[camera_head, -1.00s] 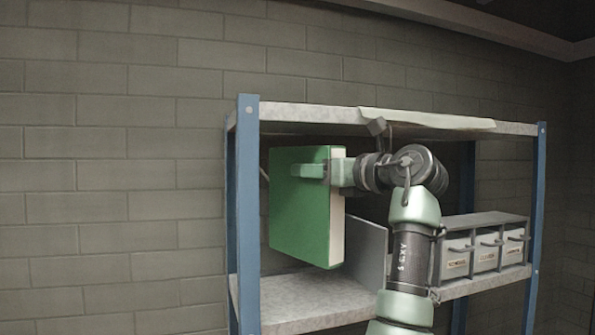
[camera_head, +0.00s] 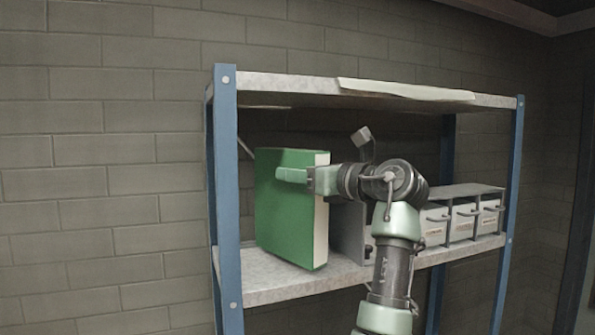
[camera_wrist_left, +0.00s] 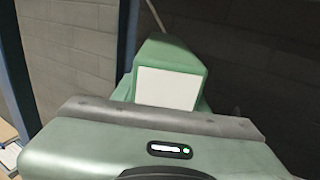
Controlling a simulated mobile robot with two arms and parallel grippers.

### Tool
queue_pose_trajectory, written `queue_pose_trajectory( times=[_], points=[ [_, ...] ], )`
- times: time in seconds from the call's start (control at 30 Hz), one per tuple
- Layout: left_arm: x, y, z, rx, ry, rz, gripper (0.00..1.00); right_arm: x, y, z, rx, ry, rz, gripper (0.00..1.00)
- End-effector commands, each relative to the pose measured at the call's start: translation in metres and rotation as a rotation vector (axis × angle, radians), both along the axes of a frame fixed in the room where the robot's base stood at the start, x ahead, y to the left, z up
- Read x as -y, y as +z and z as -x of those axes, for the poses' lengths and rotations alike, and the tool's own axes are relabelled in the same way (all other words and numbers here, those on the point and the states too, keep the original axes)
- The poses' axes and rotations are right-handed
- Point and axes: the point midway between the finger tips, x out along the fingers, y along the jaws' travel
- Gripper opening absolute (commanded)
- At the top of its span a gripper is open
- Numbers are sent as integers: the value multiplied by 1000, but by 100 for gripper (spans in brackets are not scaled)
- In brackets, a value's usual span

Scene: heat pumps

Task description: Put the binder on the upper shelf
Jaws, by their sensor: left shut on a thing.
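The green binder (camera_head: 285,228) stands upright at the left end of the shelf (camera_head: 290,280) below the rack's top board, its pale page edge facing right. Its lower edge is at the shelf surface; I cannot tell whether it rests fully on it. My left gripper (camera_head: 293,176) is shut on the binder near its top, with one finger across the front face. My right gripper is not in view.
A grey divider (camera_head: 349,232) stands right of the binder. A unit of labelled drawers (camera_head: 460,218) sits farther right. Blue posts (camera_head: 226,200) and the top board (camera_head: 290,90) bound the space. A pale sheet (camera_head: 405,90) lies on the top board.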

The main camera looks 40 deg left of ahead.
Motion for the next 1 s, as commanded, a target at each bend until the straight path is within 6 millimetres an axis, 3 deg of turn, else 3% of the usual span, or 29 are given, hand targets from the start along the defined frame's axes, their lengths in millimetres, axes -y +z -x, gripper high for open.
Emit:
queue_pose_trajectory(
  times=[0.2,0.23,0.3,0.67,1.0],
  points=[
    [0,2,1,2,0,-4,0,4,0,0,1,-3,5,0],
    [0,2,1,2,0,-4,52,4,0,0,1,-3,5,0],
    [0,2,0,2,0,-4,69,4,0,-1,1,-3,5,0],
    [3,-2,0,-1,0,3,69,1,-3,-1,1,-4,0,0],
    [55,-3,5,2,-3,-2,69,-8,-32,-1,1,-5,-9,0]
  ],
)
